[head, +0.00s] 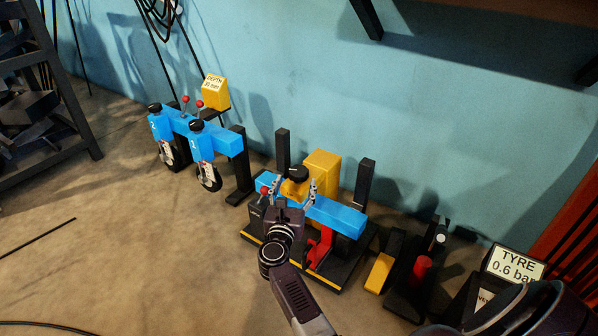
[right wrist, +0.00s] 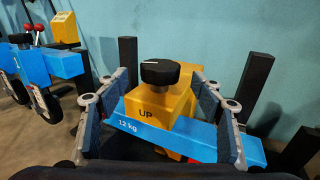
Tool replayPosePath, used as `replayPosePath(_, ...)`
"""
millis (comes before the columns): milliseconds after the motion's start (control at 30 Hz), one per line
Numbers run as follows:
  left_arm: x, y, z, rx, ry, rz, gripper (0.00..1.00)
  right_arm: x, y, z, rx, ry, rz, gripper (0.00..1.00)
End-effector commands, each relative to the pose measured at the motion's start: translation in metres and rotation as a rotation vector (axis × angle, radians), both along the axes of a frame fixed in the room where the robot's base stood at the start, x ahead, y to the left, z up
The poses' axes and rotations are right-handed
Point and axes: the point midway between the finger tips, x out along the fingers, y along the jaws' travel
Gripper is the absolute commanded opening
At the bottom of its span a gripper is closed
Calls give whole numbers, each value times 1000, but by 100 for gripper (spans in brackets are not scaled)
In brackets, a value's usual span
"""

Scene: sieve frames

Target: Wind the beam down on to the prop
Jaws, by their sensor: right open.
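The blue beam (head: 335,215), marked 12 kg, lies across a yellow-edged black stand in the head view. It also shows in the right wrist view (right wrist: 200,140). A yellow block marked UP with a black knob (right wrist: 160,72) on top sits at the beam's middle; the knob also shows in the head view (head: 297,173). My left gripper is not in view.
Black posts (head: 365,185) rise beside the beam. Left stands a blue frame (head: 205,133) with two wheels, black knobs and a yellow DEPTH sign (head: 215,92). Right are a black stand with a red cylinder (head: 422,270) and a TYRE sign (head: 515,264). Floor at front left is mostly clear.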

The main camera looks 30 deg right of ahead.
Motion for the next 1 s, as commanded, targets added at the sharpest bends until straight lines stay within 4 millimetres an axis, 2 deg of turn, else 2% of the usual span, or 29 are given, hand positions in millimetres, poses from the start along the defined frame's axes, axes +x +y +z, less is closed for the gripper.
replayPosePath(100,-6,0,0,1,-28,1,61,16,-16,-2,-3,-4,-2,61)
replayPosePath(300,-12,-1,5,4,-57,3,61,35,-33,-1,-4,-1,-1,61)
replayPosePath(700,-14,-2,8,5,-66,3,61,41,-39,0,-4,1,-1,60)
replayPosePath(1000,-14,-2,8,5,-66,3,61,41,-39,0,-4,0,-1,27)
